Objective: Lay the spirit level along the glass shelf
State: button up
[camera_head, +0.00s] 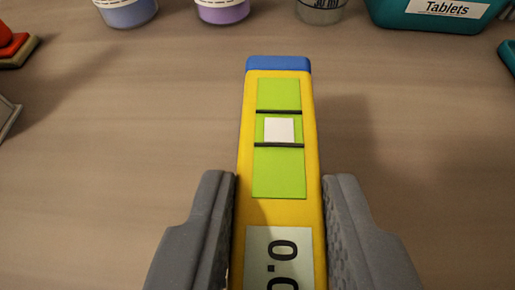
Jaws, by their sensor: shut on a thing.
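The spirit level (278,212) is a yellow bar with a blue end cap, a green vial window with a white bubble and black lines, and a grey display reading "0.0" that is cut off by the lower edge. My gripper (280,185) is shut on the spirit level, one grey finger on each long side. The level points away from me, its blue end toward the far side. Its near end is out of view. I cannot tell how far it is above the brown surface. No glass shelf can be made out in this view.
A brown wood-like surface (120,130) is mostly clear around the level. Along the far edge stand a blue container (126,12), a purple one (222,10), a clear one (320,10) and a teal "Tablets" box (430,20). Red and grey items (14,46) lie at the left edge.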

aim_at(266, 240)
jog(key=shift+w+a, duration=0.1)
jog(key=shift+w, duration=0.55)
jog(key=shift+f+b, duration=0.45)
jog(key=shift+f, duration=1.35)
jog(key=o, duration=1)
jog(key=shift+f, duration=0.1)
jog(key=shift+o, duration=0.2)
jog(key=shift+s+r, duration=0.15)
jog(key=shift+r, duration=0.1)
jog(key=p+v, duration=0.1)
jog(key=v, duration=1)
jog(key=shift+s+r, duration=0.1)
jog(key=shift+s, duration=0.3)
